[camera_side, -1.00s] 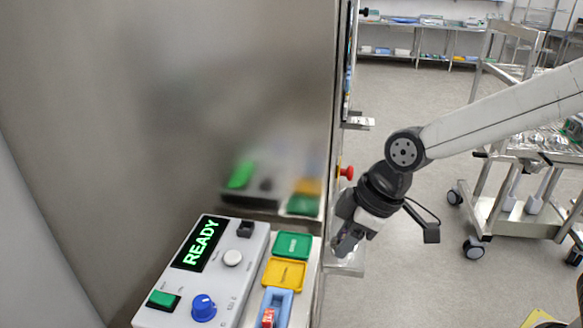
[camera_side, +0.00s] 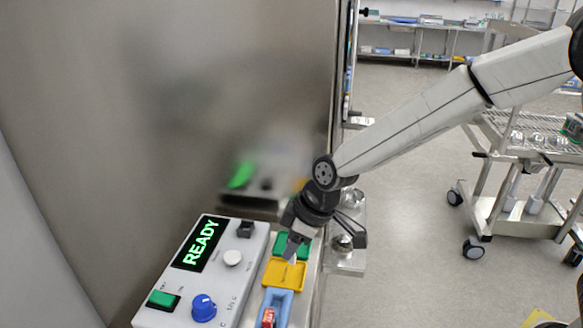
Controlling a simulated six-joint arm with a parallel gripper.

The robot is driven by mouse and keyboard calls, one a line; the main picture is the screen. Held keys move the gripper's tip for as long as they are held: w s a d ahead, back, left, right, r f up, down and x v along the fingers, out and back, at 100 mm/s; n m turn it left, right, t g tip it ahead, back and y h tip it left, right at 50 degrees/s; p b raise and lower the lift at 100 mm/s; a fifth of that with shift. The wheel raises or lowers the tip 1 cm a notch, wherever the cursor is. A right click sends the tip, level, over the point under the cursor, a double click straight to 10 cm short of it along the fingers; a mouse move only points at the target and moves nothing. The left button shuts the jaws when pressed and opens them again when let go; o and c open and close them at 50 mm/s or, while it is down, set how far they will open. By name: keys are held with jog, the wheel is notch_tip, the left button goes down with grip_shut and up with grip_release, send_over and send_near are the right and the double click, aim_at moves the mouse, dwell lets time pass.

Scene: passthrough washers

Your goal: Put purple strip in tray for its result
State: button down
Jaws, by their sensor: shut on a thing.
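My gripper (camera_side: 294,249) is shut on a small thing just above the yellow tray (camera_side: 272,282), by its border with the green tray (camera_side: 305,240). A small pale end (camera_side: 292,260) shows below the fingers. No purple can be made out, so I cannot tell if it is the purple strip. The gripper partly covers both trays. The blue tray (camera_side: 286,298) in front holds a red and white item (camera_side: 268,318). The grey device (camera_side: 225,280) to the left has a display (camera_side: 200,243) reading READY in green.
A metal shelf with round metal items (camera_side: 342,243) lies right of the trays. A wheeled cart (camera_side: 500,200) stands farther right.

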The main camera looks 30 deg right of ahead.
jog(key=shift+w+a+f, duration=0.2)
jog(key=shift+w+f, duration=0.4)
jog(key=shift+f, duration=0.15)
jog(key=shift+w+a+f, duration=0.1)
jog(key=shift+w+f, duration=0.15)
jog(key=shift+f, duration=1.6)
jog(key=shift+f, duration=0.1)
jog(key=shift+c, duration=1.6)
grip_release()
jog(key=v, duration=1.2)
